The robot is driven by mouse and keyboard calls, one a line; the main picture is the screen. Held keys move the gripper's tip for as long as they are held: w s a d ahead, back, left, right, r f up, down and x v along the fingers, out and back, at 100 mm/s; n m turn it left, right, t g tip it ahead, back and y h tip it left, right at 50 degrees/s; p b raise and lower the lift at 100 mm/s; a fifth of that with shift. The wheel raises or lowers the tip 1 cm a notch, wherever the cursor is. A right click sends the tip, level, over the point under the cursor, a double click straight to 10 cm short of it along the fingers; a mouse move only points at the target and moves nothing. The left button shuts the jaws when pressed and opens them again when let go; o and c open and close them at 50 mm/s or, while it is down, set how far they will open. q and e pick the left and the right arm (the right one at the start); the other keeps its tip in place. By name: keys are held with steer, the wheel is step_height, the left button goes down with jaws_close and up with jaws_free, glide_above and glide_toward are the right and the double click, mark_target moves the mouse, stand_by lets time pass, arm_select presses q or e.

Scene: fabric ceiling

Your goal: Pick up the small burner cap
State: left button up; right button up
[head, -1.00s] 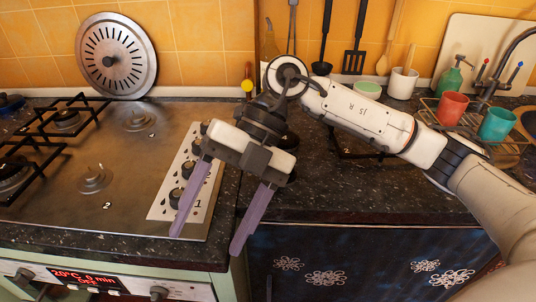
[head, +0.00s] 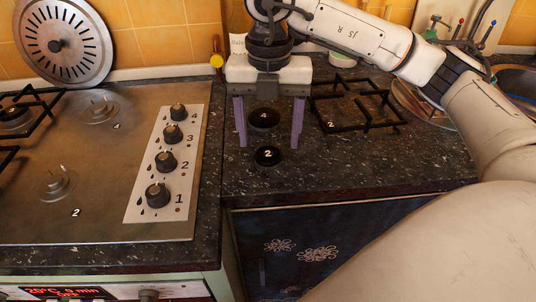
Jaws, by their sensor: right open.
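Two round black burner caps lie on the dark speckled counter right of the stove. The one marked 4 (head: 264,118) lies farther back, and the one marked 2 (head: 267,156) lies nearer the front and looks slightly smaller. My right gripper (head: 269,146) points down with its two purple fingers spread wide. In the picture, cap 4 shows between the fingers and cap 2 just below the level of the fingertips. Nothing is held. I cannot tell how high the fingertips are above the counter. My left gripper is out of view.
The stove (head: 95,195) with knobs fills the left, and its burners marked 2 and 4 show without caps. A black pan grate (head: 355,97) lies on the counter right of the gripper. A round metal lid (head: 62,45) leans on the tiled wall. The front counter is clear.

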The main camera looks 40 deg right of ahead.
mark_target(268, 152)
step_height(268, 152, down, 3)
steer(key=shift+f, duration=0.2)
steer(key=c, duration=1.1)
steer(key=shift+r, duration=0.1)
